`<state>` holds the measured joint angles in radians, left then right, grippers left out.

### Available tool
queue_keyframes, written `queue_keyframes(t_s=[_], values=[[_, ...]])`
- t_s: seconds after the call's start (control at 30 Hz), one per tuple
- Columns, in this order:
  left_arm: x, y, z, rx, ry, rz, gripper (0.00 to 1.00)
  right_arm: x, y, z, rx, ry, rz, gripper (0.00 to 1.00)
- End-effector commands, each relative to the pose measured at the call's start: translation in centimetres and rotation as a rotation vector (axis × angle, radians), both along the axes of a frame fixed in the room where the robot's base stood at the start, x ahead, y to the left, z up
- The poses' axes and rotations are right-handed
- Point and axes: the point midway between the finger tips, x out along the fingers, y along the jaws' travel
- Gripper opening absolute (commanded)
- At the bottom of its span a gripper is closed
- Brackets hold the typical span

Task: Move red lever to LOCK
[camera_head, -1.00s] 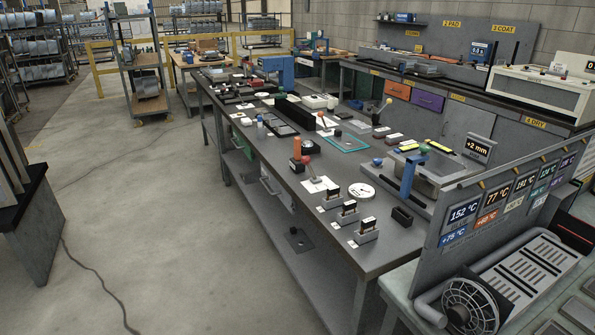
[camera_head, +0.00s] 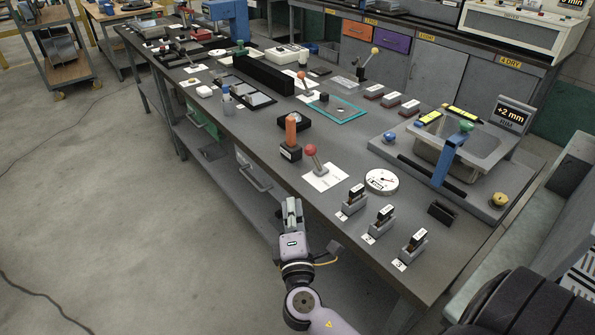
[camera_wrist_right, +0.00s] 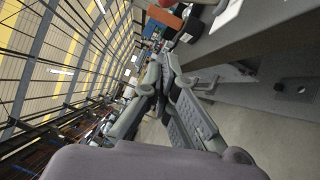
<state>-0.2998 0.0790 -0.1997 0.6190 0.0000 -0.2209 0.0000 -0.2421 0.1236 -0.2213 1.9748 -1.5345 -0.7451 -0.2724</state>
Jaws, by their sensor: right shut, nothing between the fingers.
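A lever with a red ball knob (camera_head: 310,149) stands on a white plate (camera_head: 326,178) near the front edge of the workbench. Its stem leans slightly; any LOCK lettering is too small to read. A second lever with an orange-red knob (camera_head: 301,75) stands farther back on another white plate. My right gripper (camera_head: 292,204) is shut and empty at the bench's front edge, nearer to me than the red-knobbed lever and apart from it. Its fingers (camera_wrist_right: 165,62) also show together in the right wrist view. My left gripper is not in view.
An orange cylinder on a dark block (camera_head: 291,134) stands left of the lever. A round white dial (camera_head: 381,182) and several small grey holders (camera_head: 353,200) stand to its right. A blue post (camera_head: 448,160) and a sink (camera_head: 470,140) lie farther right. Bare benchtop (camera_head: 250,140) lies to the left.

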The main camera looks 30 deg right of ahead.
Motion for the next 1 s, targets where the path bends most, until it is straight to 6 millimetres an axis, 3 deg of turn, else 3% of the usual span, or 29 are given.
queue_keyframes(t_s=[0.17,0.57,0.8,1.0], values=[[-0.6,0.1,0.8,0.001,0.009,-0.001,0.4,1.5,-0.9,1.1,-0.012,-0.012,-0.006,0.0],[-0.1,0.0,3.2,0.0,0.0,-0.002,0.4,8.8,-4.9,2.2,-0.012,-0.01,-0.005,0.0],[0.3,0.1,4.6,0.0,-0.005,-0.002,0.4,9.4,-7.8,2.8,-0.008,-0.008,-0.003,0.0],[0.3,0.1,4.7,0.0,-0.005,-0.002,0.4,9.6,-8.5,2.8,-0.007,-0.009,-0.003,0.0]])
